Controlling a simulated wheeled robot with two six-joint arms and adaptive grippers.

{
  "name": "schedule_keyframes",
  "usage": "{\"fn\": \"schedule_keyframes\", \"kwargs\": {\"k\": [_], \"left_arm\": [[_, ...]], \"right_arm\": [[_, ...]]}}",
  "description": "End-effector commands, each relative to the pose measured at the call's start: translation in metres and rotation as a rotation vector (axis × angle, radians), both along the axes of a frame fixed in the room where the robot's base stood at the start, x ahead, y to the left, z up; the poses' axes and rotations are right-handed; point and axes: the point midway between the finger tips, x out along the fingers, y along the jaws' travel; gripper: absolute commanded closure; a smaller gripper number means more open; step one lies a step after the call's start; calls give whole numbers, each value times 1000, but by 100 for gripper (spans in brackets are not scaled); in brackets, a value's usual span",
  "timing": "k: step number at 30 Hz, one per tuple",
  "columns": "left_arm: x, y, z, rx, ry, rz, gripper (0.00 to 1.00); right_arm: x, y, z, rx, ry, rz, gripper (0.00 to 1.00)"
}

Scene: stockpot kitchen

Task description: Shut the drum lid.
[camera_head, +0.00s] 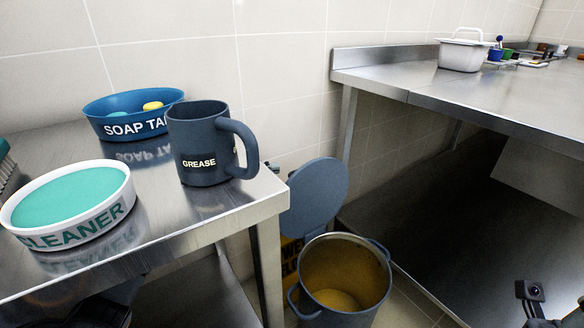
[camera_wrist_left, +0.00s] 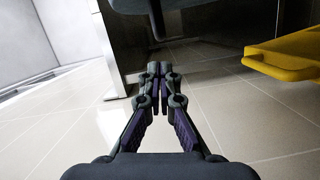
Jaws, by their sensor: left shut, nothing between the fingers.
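The drum (camera_head: 374,306) stands on the floor at the bottom middle of the head view, blue-grey outside and yellowish inside, with a handle on each side. Its blue-grey round lid (camera_head: 318,198) stands open, tilted up behind the drum's mouth. My left gripper (camera_wrist_left: 160,72) is shut and empty in the left wrist view, with tiled floor beyond its fingertips. A dark part, probably my left arm, shows at the lower left of the head view; the fingers cannot be made out there. Of my right arm only a dark wrist part shows at the lower right.
A steel table (camera_head: 180,225) at the left bears a grease mug (camera_head: 203,150), a blue soap bowl (camera_head: 120,112) and a cleaner dish (camera_head: 70,205). A steel counter (camera_head: 375,72) stands at the right. A yellow object (camera_wrist_left: 290,55) shows at right in the wrist view.

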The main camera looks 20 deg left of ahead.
Motion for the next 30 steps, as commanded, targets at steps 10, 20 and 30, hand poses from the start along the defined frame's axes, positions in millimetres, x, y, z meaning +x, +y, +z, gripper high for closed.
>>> {"fn": "schedule_keyframes", "kwargs": {"k": [10, 20, 30], "left_arm": [[35, -46, -3, -2, -2, 0, 100], [40, -52, -3, 0, 0, 0, 100], [38, -53, 0, 17, -14, 0, 100]], "right_arm": [[0, 1, -14, -2, -4, -9, 100], [0, 1, -14, -3, -4, -10, 100], [0, 1, -11, -2, -4, -10, 100]]}}
